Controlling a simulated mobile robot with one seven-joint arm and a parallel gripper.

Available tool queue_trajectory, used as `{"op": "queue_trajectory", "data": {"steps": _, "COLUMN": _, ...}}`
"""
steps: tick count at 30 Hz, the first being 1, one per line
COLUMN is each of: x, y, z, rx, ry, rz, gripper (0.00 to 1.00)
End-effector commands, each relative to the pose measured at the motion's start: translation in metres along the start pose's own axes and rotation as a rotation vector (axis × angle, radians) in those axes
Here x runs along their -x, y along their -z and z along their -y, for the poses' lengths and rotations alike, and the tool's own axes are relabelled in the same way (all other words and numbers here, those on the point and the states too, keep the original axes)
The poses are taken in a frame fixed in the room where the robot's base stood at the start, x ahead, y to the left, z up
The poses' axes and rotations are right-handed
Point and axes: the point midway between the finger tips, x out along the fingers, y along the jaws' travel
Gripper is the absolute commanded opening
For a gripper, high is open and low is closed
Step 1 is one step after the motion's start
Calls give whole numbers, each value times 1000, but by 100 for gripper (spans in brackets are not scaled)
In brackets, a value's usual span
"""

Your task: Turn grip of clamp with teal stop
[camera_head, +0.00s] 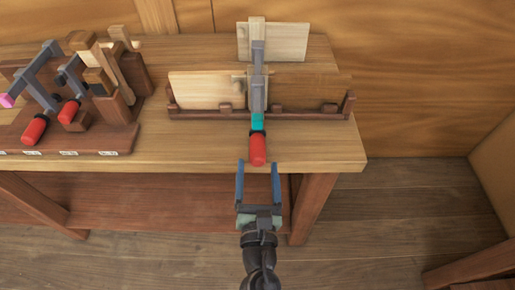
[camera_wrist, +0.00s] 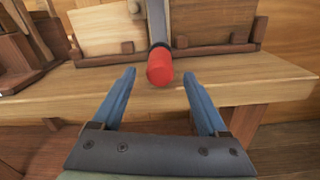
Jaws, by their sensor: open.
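The clamp (camera_head: 257,92) has a grey bar, a teal stop (camera_head: 257,121) and a red grip (camera_head: 258,149). It stands at the wooden boards on the bench, with its grip toward me over the bench's front part. The red grip (camera_wrist: 160,67) also shows in the wrist view, ahead of and between my fingertips. My gripper (camera_head: 258,166) is open and empty, with blue fingers apart, just in front of the grip's near end. The teal stop cannot be made out in the wrist view.
A dark rail (camera_head: 300,116) holds light boards (camera_head: 205,90) on the bench (camera_head: 200,150). At the left a rack (camera_head: 70,138) carries more red-gripped clamps, one with a pink tip (camera_head: 8,100).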

Motion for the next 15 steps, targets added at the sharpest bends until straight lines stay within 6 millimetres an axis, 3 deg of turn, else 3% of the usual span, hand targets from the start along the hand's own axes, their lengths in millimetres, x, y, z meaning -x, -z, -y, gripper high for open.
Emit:
{"op": "queue_trajectory", "data": {"steps": 6, "x": -32, "y": 0, "z": 0, "rx": -2, "ry": -1, "rz": 1, "gripper": 76}}
{"op": "queue_trajectory", "data": {"steps": 15, "x": -47, "y": 0, "z": 0, "rx": -2, "ry": 0, "rz": 0, "gripper": 76}}
